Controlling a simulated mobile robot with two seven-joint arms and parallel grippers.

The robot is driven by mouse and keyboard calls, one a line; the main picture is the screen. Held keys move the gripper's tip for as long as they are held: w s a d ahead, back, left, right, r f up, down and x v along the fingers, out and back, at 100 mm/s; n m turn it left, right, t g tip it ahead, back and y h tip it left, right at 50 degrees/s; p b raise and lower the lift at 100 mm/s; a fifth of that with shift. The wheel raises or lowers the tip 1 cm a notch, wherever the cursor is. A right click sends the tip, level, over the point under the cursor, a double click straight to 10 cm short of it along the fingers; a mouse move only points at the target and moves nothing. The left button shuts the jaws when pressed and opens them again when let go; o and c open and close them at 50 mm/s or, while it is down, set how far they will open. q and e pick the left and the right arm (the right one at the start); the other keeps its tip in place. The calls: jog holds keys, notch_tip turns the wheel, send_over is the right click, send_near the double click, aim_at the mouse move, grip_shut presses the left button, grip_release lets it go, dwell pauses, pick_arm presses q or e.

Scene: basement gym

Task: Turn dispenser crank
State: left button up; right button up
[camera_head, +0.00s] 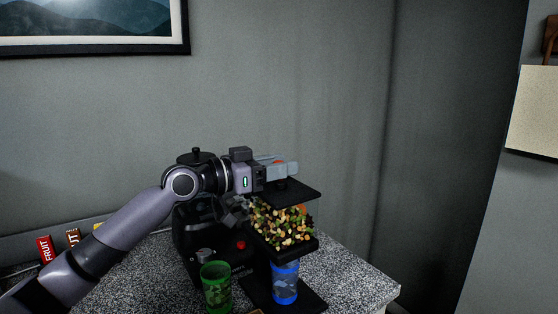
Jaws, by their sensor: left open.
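The dispenser stands on the speckled counter, with a clear bin of mixed nuts (284,226) between a black top plate (296,191) and a black lower shelf. I cannot make out its crank. A blue patterned cup (285,285) stands under the bin on the black base (312,303). My left gripper (290,168) points right, just above the top plate, with its fingers seen from the side. It is open and holds nothing that I can see. I cannot tell whether it touches the dispenser. My right gripper is not in view.
A black machine with a red button (240,245) stands left of the dispenser, partly behind my arm. A green cup (216,286) is in front of it. Snack packets (45,248) stand at the far left. The counter (355,285) is clear at right.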

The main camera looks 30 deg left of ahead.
pick_arm(q)
jog(key=shift+w, duration=0.1)
grip_shut()
